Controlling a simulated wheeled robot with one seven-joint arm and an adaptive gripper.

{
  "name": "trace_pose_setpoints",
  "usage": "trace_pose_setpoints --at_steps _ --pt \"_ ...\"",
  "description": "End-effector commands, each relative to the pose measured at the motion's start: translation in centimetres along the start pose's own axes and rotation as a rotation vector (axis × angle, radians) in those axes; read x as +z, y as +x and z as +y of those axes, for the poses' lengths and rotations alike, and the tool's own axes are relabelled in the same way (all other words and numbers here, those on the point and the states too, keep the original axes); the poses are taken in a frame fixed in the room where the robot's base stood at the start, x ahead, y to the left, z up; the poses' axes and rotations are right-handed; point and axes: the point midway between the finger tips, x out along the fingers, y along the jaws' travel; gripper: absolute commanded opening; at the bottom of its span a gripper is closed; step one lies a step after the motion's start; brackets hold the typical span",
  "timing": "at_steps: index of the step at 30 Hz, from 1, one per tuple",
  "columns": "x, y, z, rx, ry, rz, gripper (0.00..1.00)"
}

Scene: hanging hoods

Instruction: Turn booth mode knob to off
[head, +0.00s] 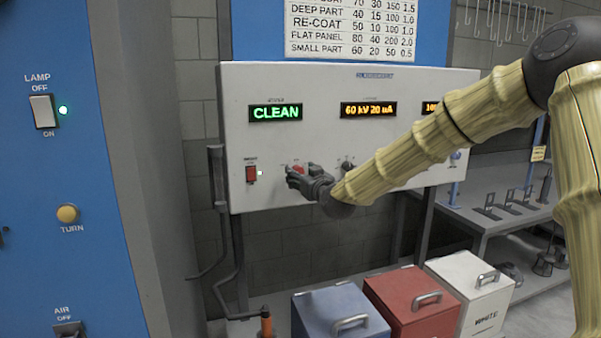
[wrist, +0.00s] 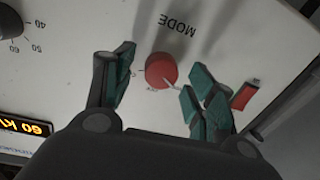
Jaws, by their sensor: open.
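The red mode knob (wrist: 161,70) sits on the light control panel (wrist: 60,80), under the upside-down word MODE in the wrist view. A pale pointer mark shows at its lower right edge; the small position labels are too blurred to read. In the head view the knob (head: 299,169) is partly hidden by my gripper (head: 291,177). A green display (head: 275,113) above it reads CLEAN. My gripper, with teal pads (wrist: 160,67), is open in front of the panel, one finger on each side of the knob. I cannot tell whether a finger touches it.
A red rocker switch (head: 251,174) is left of the knob; it is close to a finger in the wrist view (wrist: 244,96). A black dial (head: 348,166) is to the right. Blue, red and white bins (head: 410,310) stand below. A blue cabinet (head: 60,140) is at left.

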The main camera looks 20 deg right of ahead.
Motion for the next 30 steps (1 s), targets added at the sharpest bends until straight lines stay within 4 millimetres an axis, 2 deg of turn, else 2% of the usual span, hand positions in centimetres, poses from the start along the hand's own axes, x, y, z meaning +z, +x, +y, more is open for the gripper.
trace_pose_setpoints --at_steps 4,13,18,21,30 --pt "0.01 0.66 -0.03 0.000 0.000 0.000 0.56" --pt "0.03 0.76 -0.04 0.000 0.000 0.000 0.56" --pt "0.02 0.75 -0.02 0.000 0.000 0.000 0.25" --pt "0.02 0.75 0.00 0.000 0.000 0.000 0.10" --pt "0.14 0.74 0.03 0.001 0.030 0.002 0.10"
